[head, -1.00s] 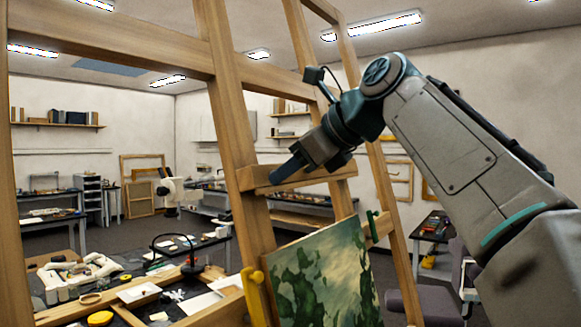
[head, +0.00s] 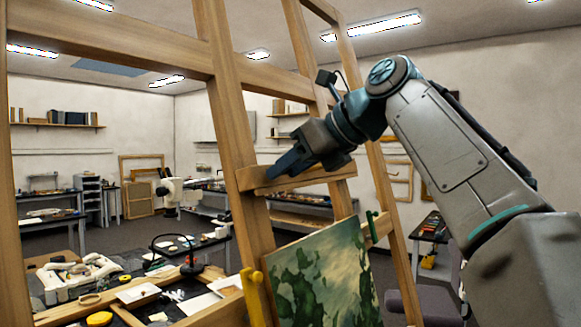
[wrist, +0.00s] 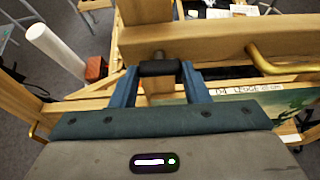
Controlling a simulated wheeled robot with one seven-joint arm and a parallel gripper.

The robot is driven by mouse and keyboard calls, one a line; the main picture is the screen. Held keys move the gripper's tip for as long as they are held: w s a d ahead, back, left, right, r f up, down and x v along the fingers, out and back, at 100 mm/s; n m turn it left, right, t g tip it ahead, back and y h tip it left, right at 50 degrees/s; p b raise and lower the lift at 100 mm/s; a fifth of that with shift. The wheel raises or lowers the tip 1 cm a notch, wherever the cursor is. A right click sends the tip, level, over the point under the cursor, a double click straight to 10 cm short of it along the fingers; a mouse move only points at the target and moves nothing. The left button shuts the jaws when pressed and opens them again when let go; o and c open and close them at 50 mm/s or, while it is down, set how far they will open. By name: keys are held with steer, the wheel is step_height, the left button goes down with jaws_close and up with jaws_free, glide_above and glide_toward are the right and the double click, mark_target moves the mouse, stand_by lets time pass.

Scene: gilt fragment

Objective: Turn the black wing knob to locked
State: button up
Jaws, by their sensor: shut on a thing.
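The black wing knob (wrist: 160,68) shows in the wrist view as a short dark bar. It lies crosswise between the two blue fingers of my gripper (wrist: 160,84), which is shut on it. A short round stem shows just beyond the bar, at the wooden easel bar (wrist: 225,40). In the head view my gripper (head: 272,174) is at the left end of the easel's short crossbar (head: 315,180), by the upright. The knob is hidden there. I cannot read a locked mark.
A green painting (head: 320,275) stands on the easel below my gripper. A yellow clamp (head: 254,297) and a green clamp (head: 372,224) are beside it. In the wrist view a brass hook (wrist: 275,66) sits right of the knob. A cluttered table (head: 130,300) is at lower left.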

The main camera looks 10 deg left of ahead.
steer(key=o, duration=1)
steer(key=v, duration=0.7)
steer(key=shift+s+d+r, duration=0.1)
steer(key=shift+d+r, duration=0.05)
steer(key=shift+d, duration=0.1)
